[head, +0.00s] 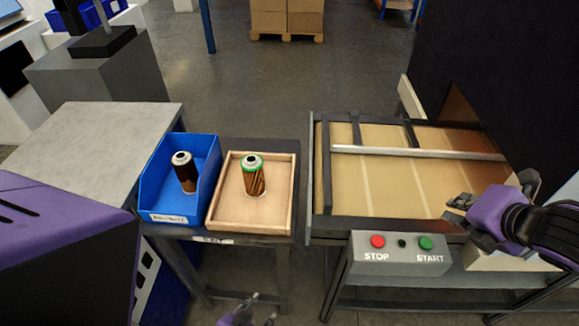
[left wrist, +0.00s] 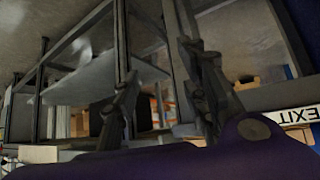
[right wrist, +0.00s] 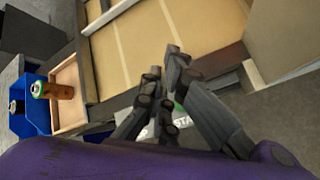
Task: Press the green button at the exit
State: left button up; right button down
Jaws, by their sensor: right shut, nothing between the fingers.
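The green button (head: 425,243) sits above the word START on a grey control box (head: 399,268) at the conveyor's near edge. In the right wrist view the green button (right wrist: 178,108) shows partly between my finger linkages. My right gripper (head: 456,208) is shut and empty, above the conveyor's near right corner, right of and apart from the button. My left gripper (head: 262,308) is open and empty, low at the bottom edge of the head view. An upside-down EXIT label (left wrist: 296,117) shows in the left wrist view.
A red STOP button (head: 377,241) and a black knob (head: 402,244) share the box. The conveyor (head: 390,185) has a metal bar across it. Left of it, a blue bin (head: 150,190) and a wooden tray (head: 225,212) each hold one filter cartridge.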

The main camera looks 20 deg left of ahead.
jog(key=b, duration=0.3)
send_over(432, 242)
jog(key=f, duration=0.7)
jog(key=shift+w+d, duration=0.1)
jog(key=shift+w, duration=0.15)
jog(key=shift+f, duration=0.75)
pick_arm(q)
jog(key=shift+g, duration=0.4)
jog(key=s+f, duration=0.1)
jog(key=s+a+f, duration=0.1)
jog(key=s+f, duration=0.1)
jog(key=shift+s+a+f+b, duration=0.15)
jog(key=shift+a+f+b, duration=0.15)
jog(key=shift+a, duration=0.05)
pick_arm(e)
jog(key=shift+w+f, duration=0.1)
pick_arm(q)
jog(key=shift+d, duration=0.1)
jog(key=shift+s+f, duration=0.15)
jog(key=shift+f, duration=0.05)
jog(key=shift+r, duration=0.15)
pick_arm(e)
jog(key=shift+f, duration=0.1)
pick_arm(q)
jog(key=shift+w+r, duration=0.1)
jog(key=shift+w, duration=0.15)
pick_arm(e)
jog(key=shift+f, duration=0.3)
